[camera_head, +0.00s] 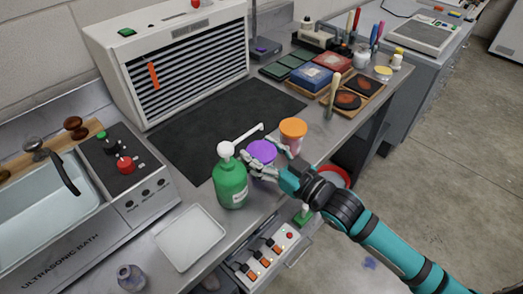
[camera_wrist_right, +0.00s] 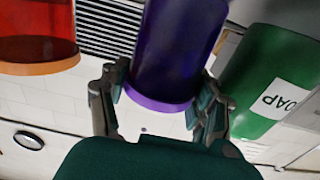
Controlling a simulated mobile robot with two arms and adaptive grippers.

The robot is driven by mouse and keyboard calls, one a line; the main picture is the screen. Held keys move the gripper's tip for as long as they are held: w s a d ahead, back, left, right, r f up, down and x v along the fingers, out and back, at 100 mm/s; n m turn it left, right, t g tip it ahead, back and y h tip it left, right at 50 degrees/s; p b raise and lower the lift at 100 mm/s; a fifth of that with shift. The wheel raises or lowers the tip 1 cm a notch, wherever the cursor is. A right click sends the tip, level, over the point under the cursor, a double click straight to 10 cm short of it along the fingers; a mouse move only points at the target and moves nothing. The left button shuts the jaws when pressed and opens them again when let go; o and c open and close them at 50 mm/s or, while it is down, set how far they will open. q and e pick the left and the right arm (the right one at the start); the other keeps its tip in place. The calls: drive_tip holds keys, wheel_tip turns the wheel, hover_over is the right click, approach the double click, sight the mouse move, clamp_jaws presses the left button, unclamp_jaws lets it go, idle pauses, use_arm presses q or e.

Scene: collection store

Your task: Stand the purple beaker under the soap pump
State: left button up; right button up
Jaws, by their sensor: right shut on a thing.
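The purple beaker (camera_head: 262,151) is between the fingers of my right gripper (camera_head: 264,161), just right of the soap pump. In the right wrist view the beaker (camera_wrist_right: 178,45) appears upside down, with the gripper (camera_wrist_right: 160,92) shut on it near its rim. The soap pump (camera_head: 231,184) is a green bottle with a white head and a long white spout pointing to the upper right. The spout's tip (camera_head: 261,127) appears just behind the beaker's rim. The green bottle (camera_wrist_right: 268,82) also shows beside the beaker in the wrist view. The beaker's base is hidden. My left gripper is not in view.
An orange-topped beaker (camera_head: 293,129) stands close to the right of the purple one; it also shows in the wrist view (camera_wrist_right: 38,35). A white tray (camera_head: 190,238) lies in front of the pump. The dark mat (camera_head: 215,125) behind is clear.

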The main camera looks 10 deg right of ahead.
drive_tip(key=shift+f, duration=0.1)
drive_tip(key=o, duration=0.9)
drive_tip(key=shift+o, duration=0.2)
drive_tip(key=b+v, duration=0.1)
drive_tip(key=v, duration=1.1)
drive_tip(key=shift+b, duration=0.4)
